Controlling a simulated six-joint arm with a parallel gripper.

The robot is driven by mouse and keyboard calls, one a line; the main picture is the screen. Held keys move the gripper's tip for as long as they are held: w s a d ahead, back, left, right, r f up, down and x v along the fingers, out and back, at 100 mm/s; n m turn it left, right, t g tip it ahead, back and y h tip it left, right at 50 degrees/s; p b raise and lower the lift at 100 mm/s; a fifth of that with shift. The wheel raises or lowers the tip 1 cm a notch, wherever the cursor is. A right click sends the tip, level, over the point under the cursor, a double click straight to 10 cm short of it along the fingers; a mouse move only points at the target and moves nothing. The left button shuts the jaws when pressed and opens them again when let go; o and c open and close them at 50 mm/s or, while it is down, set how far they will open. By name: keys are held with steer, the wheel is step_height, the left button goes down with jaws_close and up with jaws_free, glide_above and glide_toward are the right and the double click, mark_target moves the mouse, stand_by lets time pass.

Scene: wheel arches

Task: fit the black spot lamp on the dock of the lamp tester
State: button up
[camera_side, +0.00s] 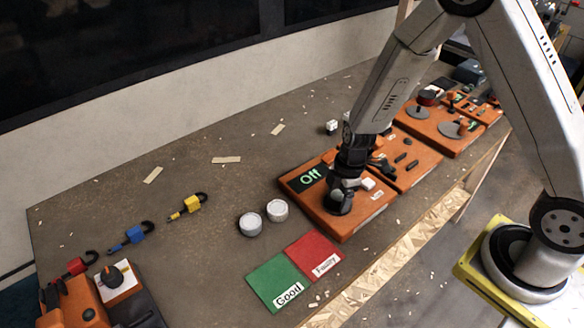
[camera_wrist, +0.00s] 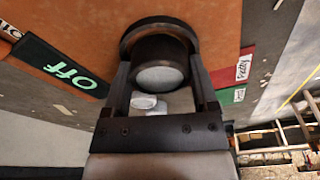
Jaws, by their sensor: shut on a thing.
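The lamp tester (camera_side: 358,222) is an orange box with a dark display (camera_side: 309,178) reading "Off" in green. The display also shows at the left of the wrist view (camera_wrist: 62,68). In the wrist view my gripper (camera_wrist: 160,72) is shut on the black spot lamp (camera_wrist: 150,47), one finger on each side. The lamp's pale round face points toward the wrist camera. A wider black round part lies around or behind the lamp against the orange top. I cannot tell whether the lamp is fully seated; the dock is hidden.
Two white round lamps (camera_side: 263,217) stand left of the tester. A green "Good" mat (camera_side: 275,278) and a red "Faulty" mat (camera_side: 314,254) lie in front. Padlocks (camera_side: 128,237) lie at left. More orange stations (camera_side: 445,125) stand at back right. The bench middle is mostly clear.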

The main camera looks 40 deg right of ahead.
steer(key=shift+s+f, duration=0.1)
steer(key=shift+f, duration=0.3)
stand_by(0.4)
steer(key=o, duration=1)
steer(key=shift+o, duration=0.6)
steer(key=shift+s, duration=0.15)
steer(key=shift+w+d+r, duration=0.1)
steer(key=shift+d+r, duration=0.1)
steer(key=shift+r, duration=1.25)
steer(key=shift+w+d+r, duration=0.1)
steer(key=shift+d+r, duration=0.15)
steer(key=shift+r, duration=1.15)
steer(key=shift+w+d+r, duration=0.1)
steer(key=shift+d+r, duration=0.1)
steer(key=shift+r, duration=1.25)
steer(key=shift+s, duration=0.1)
